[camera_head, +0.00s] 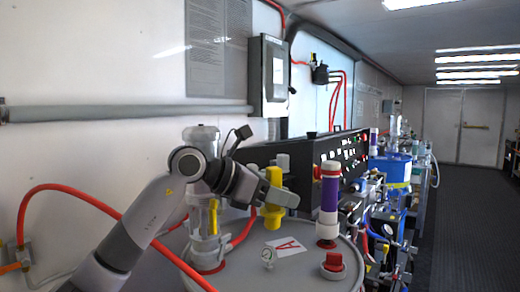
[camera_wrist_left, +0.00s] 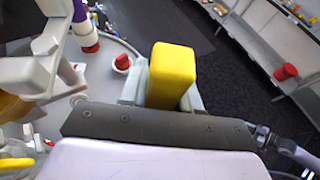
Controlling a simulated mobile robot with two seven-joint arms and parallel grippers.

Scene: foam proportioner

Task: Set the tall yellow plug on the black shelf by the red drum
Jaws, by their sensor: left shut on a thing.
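The tall yellow plug (camera_head: 272,217) is upright in the head view, held by my left gripper (camera_head: 277,193) above the grey round drum top. In the left wrist view the yellow plug (camera_wrist_left: 172,76) sits between the fingers of my left gripper (camera_wrist_left: 160,92), which is shut on it. A shelf unit (camera_wrist_left: 262,40) stands across the dark floor in the wrist view, with a small red cylinder (camera_wrist_left: 286,72) on it. I cannot tell whether these are the named black shelf and red drum. My right gripper is out of view.
On the grey drum top (camera_head: 300,268) stand a purple-and-white cylinder (camera_head: 328,205), a red knob (camera_head: 333,263), a small gauge (camera_head: 268,257) and a clear cylinder. A red hose (camera_head: 105,205) crosses at left. A black control panel (camera_head: 300,152) is behind. The aisle floor (camera_head: 460,225) is clear.

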